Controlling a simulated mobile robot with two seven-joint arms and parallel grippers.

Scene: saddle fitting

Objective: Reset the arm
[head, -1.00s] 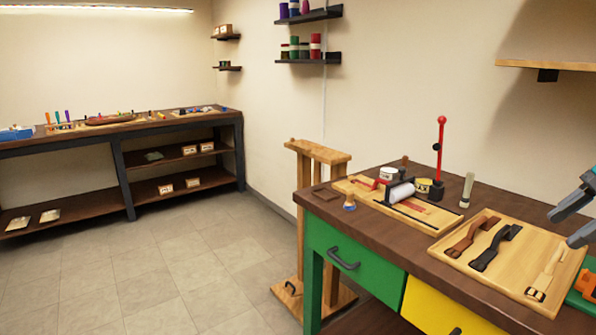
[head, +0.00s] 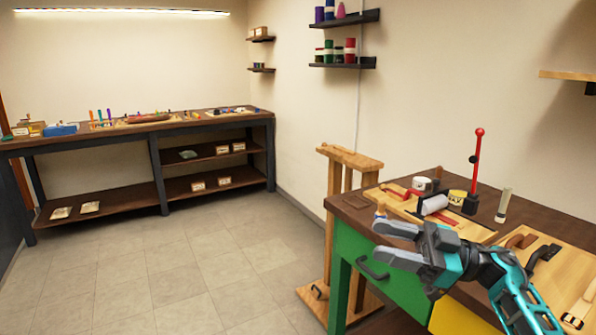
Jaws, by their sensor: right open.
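My right gripper (head: 388,243) is in the head view, at the lower right, in front of the near workbench (head: 352,213). Its two grey fingers point left and stand apart, with nothing between them. The teal right arm (head: 517,290) comes in from the lower right corner and covers part of the bench front and top. My left gripper is not in view.
A wooden board with a white roll (head: 433,205) lies on the bench near a red-knobbed post (head: 476,160). A board with straps (head: 546,252) lies at the right. A wooden stand (head: 347,160) is beside the bench. A long workbench (head: 60,140) lines the back wall. The floor between is clear.

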